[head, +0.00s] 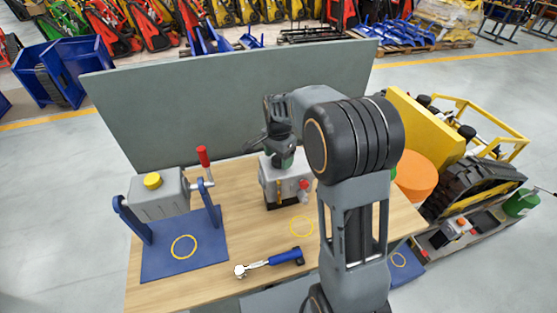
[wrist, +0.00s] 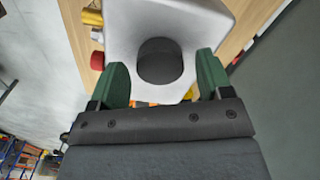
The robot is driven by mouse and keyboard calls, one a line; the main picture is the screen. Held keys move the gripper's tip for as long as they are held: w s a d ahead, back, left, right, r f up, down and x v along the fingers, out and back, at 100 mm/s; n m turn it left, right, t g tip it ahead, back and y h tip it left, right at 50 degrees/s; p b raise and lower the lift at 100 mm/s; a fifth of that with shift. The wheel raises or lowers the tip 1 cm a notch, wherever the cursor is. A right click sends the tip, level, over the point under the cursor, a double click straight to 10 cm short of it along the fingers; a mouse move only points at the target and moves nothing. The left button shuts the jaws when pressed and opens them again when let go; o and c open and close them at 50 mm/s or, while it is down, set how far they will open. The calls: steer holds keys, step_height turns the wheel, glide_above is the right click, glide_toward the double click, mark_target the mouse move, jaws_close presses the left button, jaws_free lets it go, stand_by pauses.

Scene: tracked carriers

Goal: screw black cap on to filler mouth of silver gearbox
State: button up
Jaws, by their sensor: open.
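The silver gearbox (head: 287,182) stands on the wooden table, with a red knob on its right side. It fills the upper middle of the wrist view (wrist: 205,30). A black round cap (wrist: 160,61) sits upright on the gearbox top; I cannot tell whether it is threaded on, and the filler mouth under it is hidden. My gripper (wrist: 163,85) is open, with one green finger to each side of the cap and gaps between. In the head view my gripper (head: 285,158) is above the gearbox, and my arm hides part of it.
A blue stand (head: 155,260) at the left holds a grey housing (head: 158,197) with a yellow cap and a red-handled crank (head: 203,157). A blue-handled tool (head: 284,257) lies on the front of the table. A grey panel (head: 230,105) rises behind the table.

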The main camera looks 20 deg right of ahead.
steer(key=n, duration=1.2)
steer(key=shift+c, duration=0.3)
steer(key=c, duration=0.7)
steer(key=m, duration=0.7)
steer(key=shift+m, duration=1.3)
